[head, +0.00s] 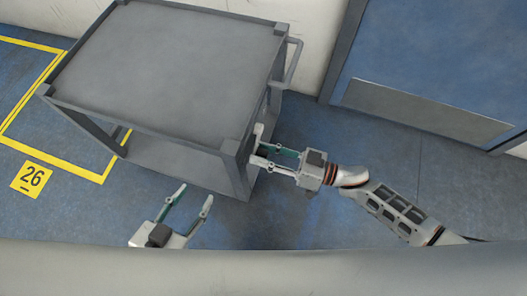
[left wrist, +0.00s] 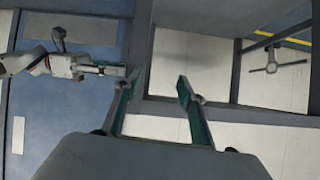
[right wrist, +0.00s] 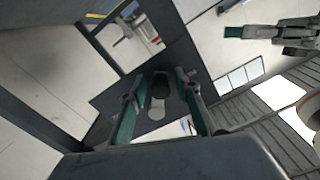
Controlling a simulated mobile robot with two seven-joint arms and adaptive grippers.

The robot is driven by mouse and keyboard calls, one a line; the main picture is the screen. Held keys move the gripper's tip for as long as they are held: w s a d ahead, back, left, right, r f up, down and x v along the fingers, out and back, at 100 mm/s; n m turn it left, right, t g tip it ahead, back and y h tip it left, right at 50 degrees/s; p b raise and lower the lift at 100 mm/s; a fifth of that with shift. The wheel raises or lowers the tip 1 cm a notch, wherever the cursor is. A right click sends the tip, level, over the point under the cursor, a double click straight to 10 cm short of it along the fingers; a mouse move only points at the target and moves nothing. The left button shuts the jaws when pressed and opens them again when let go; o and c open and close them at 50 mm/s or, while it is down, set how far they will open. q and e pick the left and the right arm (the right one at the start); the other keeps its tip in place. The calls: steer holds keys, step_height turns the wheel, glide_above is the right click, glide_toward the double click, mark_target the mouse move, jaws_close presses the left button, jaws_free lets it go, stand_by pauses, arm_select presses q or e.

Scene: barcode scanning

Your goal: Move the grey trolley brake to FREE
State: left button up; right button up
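The grey trolley (head: 170,60) fills the upper left of the head view, with a flat top, corner posts and a lower shelf. My right gripper (head: 258,150) is at the trolley's near right post and is open. In the right wrist view its two fingers (right wrist: 158,92) stand either side of a dark slot with a light rounded piece (right wrist: 156,109), possibly the brake; I cannot tell whether they touch it. No FREE marking is readable. My left gripper (head: 196,196) is open and empty, in front of the trolley's near side.
A push handle (head: 293,62) sticks out from the trolley's right side. A blue door (head: 430,50) is at the back right. Yellow floor lines and a yellow 26 sign (head: 32,180) are at left.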

mark_target(260, 123)
jaws_close()
steer(key=shift+f, duration=0.1)
steer(key=shift+w+f+n, duration=0.25)
steer(key=shift+n, duration=0.55)
steer(key=shift+w+d+f+n+b, duration=0.2)
steer(key=shift+w+n+b, duration=0.1)
steer(key=shift+n, duration=0.3)
steer(key=shift+w+d+f+n+b, duration=0.1)
steer(key=shift+w+f+n+b, duration=0.15)
steer(key=shift+n, duration=0.35)
arm_select(q)
steer(key=d+r+b, duration=0.1)
steer(key=w+d+r+n+b, duration=0.1)
steer(key=shift+w+d+t+h, duration=0.1)
steer(key=shift+d+t+h, duration=0.25)
steer(key=shift+t+h, duration=0.05)
arm_select(e)
steer(key=w+d+r+n, duration=0.1)
steer(key=w+n, duration=0.5)
steer(key=n, duration=0.6)
steer(key=shift+w+d+r, duration=0.15)
steer(key=shift+w+d, duration=0.2)
steer(key=shift+d, duration=0.25)
steer(key=shift+r, duration=0.15)
steer(key=shift+o, duration=1.4)
jaws_free()
